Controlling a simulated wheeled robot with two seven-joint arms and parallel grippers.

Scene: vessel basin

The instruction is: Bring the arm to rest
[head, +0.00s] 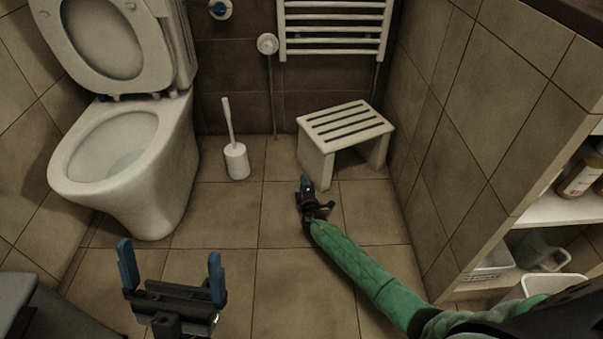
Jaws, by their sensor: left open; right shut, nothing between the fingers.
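My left gripper (171,268) is at the lower left of the head view. Its two blue fingers stand wide apart with nothing between them, above the floor tiles and in front of the toilet. My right arm, in a green sleeve, reaches in from the lower right. Its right gripper (306,183) is beside the front left leg of the white slatted stool. The fingers are together and I see nothing held in them.
The white stool (345,122) stands below a towel radiator (333,28). A toilet brush in its holder (236,161) stands between stool and toilet (122,140). Shelves (565,208) with a bottle (581,176) and containers are at right. Floor between the grippers is clear.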

